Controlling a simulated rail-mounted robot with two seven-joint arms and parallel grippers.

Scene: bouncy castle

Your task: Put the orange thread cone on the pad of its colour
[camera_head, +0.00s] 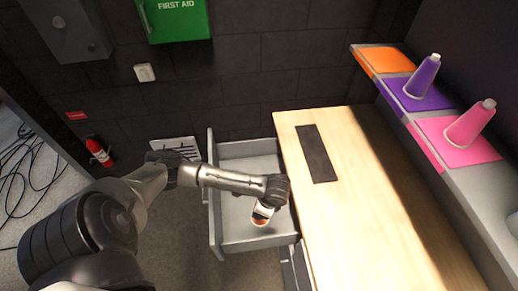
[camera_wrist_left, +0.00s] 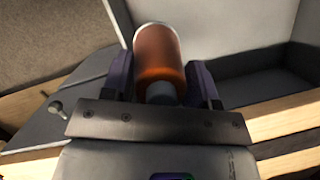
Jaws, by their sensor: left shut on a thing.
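My left gripper (camera_wrist_left: 160,85) is shut on the orange thread cone (camera_wrist_left: 158,55), which lies between its two fingers in the left wrist view. In the head view the gripper (camera_head: 265,207) is over the open drawer, and the cone (camera_head: 261,217) shows only partly below it. I cannot tell whether the cone touches the drawer. The orange pad (camera_head: 387,60) lies bare at the far end of the shelf on the right. My right gripper is not in view.
The open drawer (camera_head: 215,205) stands left of the wooden worktop (camera_head: 350,215), which carries a dark strip (camera_head: 316,153) and is otherwise clear. On the shelf, a purple cone (camera_head: 421,78) stands on a purple pad (camera_head: 412,103) and a pink cone (camera_head: 468,125) on a pink pad (camera_head: 478,154).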

